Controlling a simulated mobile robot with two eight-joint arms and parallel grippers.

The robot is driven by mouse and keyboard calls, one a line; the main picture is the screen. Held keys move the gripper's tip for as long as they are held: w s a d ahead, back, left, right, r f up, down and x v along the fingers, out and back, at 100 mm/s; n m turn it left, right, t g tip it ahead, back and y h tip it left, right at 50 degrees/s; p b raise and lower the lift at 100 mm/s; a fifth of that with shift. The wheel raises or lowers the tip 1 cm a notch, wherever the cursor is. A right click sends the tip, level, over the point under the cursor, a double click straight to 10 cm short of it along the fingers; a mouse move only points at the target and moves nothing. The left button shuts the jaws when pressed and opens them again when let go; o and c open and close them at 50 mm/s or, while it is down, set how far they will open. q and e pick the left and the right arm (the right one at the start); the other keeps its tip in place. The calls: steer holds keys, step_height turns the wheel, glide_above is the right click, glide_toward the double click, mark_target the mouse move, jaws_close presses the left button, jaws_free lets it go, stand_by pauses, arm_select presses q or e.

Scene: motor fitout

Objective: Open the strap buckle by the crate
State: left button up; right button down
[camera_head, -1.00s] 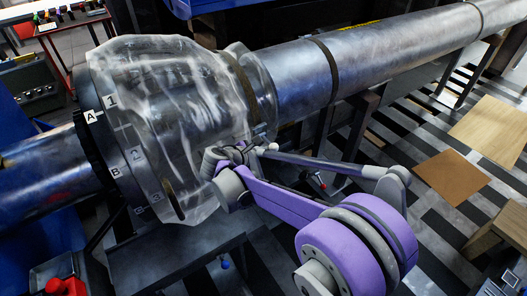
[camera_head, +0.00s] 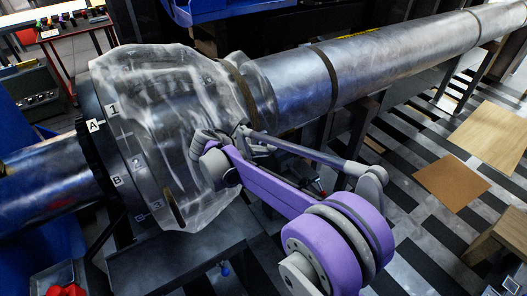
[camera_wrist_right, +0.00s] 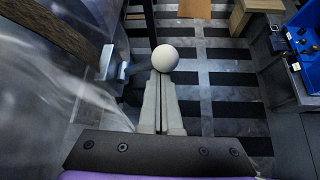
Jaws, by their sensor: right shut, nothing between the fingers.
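A brown strap (camera_head: 240,92) runs around the clear plastic wrap on the large metal pipe. The strap shows large at the upper left of the right wrist view (camera_wrist_right: 60,42). Beside it is a grey metal bracket (camera_wrist_right: 108,62), which may be part of the buckle; I cannot tell its state. My right gripper (camera_wrist_right: 161,80) is shut and empty, its fingertips right by a pale round knob (camera_wrist_right: 165,58). I cannot tell whether they touch. In the head view, my right arm's wrist hides most of the fingers. My left gripper is not in view.
A blue container (camera_head: 205,10) stands behind the pipe. A blue tray with dark round items (camera_wrist_right: 303,45) is at the right of the wrist view. Striped floor with a brown board (camera_head: 452,184) lies open to the right. A red item (camera_head: 66,290) is at lower left.

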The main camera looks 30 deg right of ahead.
stand_by(0.4)
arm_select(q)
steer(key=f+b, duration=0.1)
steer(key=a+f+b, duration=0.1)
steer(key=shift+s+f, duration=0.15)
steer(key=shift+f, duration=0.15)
arm_select(e)
steer(key=s+a+r, duration=0.1)
steer(key=a+r, duration=0.1)
steer(key=a, duration=0.7)
arm_select(q)
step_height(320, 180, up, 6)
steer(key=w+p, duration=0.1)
steer(key=p, duration=0.3)
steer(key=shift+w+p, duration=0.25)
steer(key=shift+p, duration=0.05)
arm_select(e)
steer(key=s+a+f+m+t+y, duration=0.1)
steer(key=s+f+m+y, duration=0.1)
steer(key=s+m, duration=0.4)
steer(key=s+a+f+m+t+y, duration=0.1)
steer(key=s+m+y, duration=0.4)
steer(key=s, duration=0.6)
steer(key=s+a+f+m+t+y, duration=0.1)
steer(key=s+a+f+m+y, duration=0.1)
steer(key=s+m, duration=0.5)
steer(key=shift+s+a+f+y, duration=0.2)
steer(key=shift+s+f+y, duration=0.5)
steer(key=shift+f+y, duration=0.25)
